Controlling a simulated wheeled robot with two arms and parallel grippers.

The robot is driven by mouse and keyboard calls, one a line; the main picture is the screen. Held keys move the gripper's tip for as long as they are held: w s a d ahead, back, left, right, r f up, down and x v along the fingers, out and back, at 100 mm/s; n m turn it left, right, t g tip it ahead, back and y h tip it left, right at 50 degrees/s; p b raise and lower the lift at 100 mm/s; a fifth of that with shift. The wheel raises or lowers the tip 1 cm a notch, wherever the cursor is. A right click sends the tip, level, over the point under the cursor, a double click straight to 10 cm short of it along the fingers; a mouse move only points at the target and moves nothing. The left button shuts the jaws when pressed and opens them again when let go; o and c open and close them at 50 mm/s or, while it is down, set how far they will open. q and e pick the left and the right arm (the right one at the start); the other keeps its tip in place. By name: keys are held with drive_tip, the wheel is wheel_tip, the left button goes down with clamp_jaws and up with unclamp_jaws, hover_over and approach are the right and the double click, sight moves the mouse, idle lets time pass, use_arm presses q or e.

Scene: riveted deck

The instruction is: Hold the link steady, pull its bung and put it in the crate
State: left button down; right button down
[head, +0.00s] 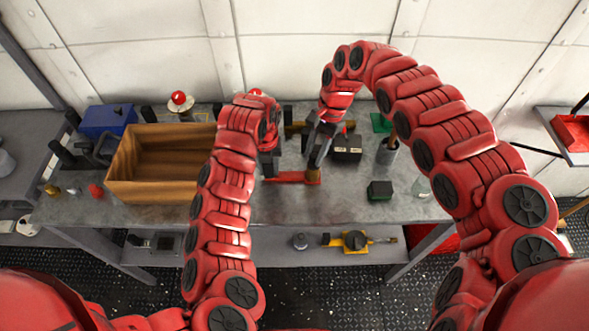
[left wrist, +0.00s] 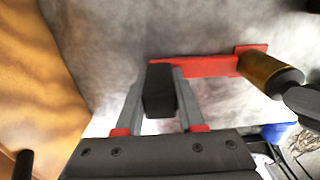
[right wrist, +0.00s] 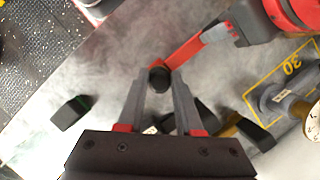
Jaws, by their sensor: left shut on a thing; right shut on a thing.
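The red link (head: 285,178) lies flat on the grey bench. My left gripper (head: 268,170) is shut on a dark upright block at its left end; this block (left wrist: 160,92) shows between the fingers in the left wrist view. A brass cylinder (left wrist: 266,72) stands on the link's square right end. My right gripper (head: 316,158) is shut on the black top of the bung (right wrist: 159,79) there. Whether the bung is still fully seated I cannot tell. The open wooden crate (head: 150,191) stands left of my left arm; its visible inside looks empty.
A blue box (head: 106,120) and a red lamp (head: 180,101) stand behind the crate. A dark green-topped block (head: 380,190) and a glass jar are to the right. Black blocks (head: 347,148) stand close behind my right gripper. The front middle of the bench is clear.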

sight(314, 156)
drive_tip(key=shift+r, duration=0.15)
drive_tip(key=shift+r, duration=2.35)
use_arm(q)
drive_tip(key=shift+c, duration=2.2)
unclamp_jaws()
drive_tip(key=shift+r, duration=0.1)
use_arm(e)
drive_tip(key=shift+r, duration=0.15)
